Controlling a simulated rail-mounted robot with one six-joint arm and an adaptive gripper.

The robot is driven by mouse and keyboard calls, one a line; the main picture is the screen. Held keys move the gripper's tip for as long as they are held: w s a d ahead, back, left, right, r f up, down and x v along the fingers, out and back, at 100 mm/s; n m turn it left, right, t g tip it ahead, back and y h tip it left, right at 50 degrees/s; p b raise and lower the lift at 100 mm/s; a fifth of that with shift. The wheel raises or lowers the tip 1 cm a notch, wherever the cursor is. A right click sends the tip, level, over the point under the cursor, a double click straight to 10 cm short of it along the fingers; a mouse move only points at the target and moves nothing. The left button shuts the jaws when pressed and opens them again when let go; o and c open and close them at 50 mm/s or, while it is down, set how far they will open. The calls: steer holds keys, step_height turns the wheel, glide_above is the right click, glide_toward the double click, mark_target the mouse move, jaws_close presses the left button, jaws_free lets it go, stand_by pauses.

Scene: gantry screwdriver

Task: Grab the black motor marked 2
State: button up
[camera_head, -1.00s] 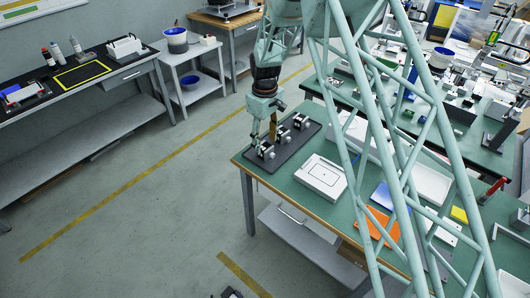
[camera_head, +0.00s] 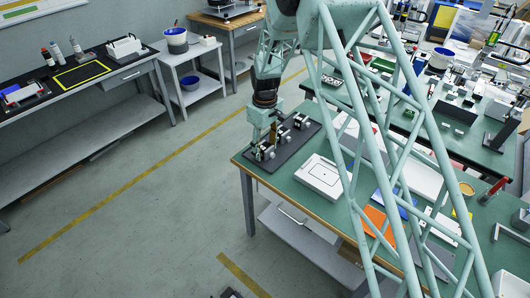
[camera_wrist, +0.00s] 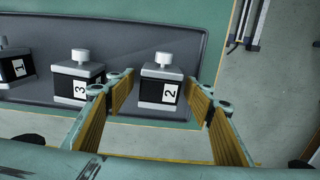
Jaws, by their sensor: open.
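The black motor marked 2 (camera_wrist: 160,88) stands upright on a dark tray (camera_wrist: 135,44) in the wrist view, with a silver top and a white label. My gripper (camera_wrist: 160,104) is open, its two yellow-padded fingers apart to the left and right of this motor. No finger visibly presses on it. The motor marked 3 (camera_wrist: 78,78) stands just outside the left finger. The motor marked 1 (camera_wrist: 14,68) is at the far left. In the head view my gripper (camera_head: 262,152) is low at the tray's near-left end and partly hides the motor there.
The tray (camera_head: 290,150) lies at the left corner of the green table (camera_head: 262,178), close to its edge. A white fixture box (camera_head: 320,176) stands to its right. An orange sheet (camera_head: 378,222) lies farther right, behind my frame's struts.

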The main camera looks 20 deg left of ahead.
steer(key=shift+f, duration=0.4)
steer(key=shift+c, duration=0.5)
steer(key=c, duration=1.2)
steer(key=shift+r, duration=0.15)
steer(key=shift+r+p, duration=0.35)
steer(key=shift+r, duration=1.25)
steer(key=shift+s+d+r, duration=0.1)
steer(key=shift+s+d, duration=0.05)
steer(key=s+d, duration=0.3)
steer(key=s, duration=0.1)
steer(key=s+d+r, duration=0.1)
steer(key=s+d, duration=0.2)
steer(key=s, duration=0.1)
steer(key=s+d+p, duration=0.1)
steer(key=s+d, duration=0.2)
steer(key=d, duration=0.1)
steer(key=shift+s+r, duration=0.2)
steer(key=shift+s, duration=0.2)
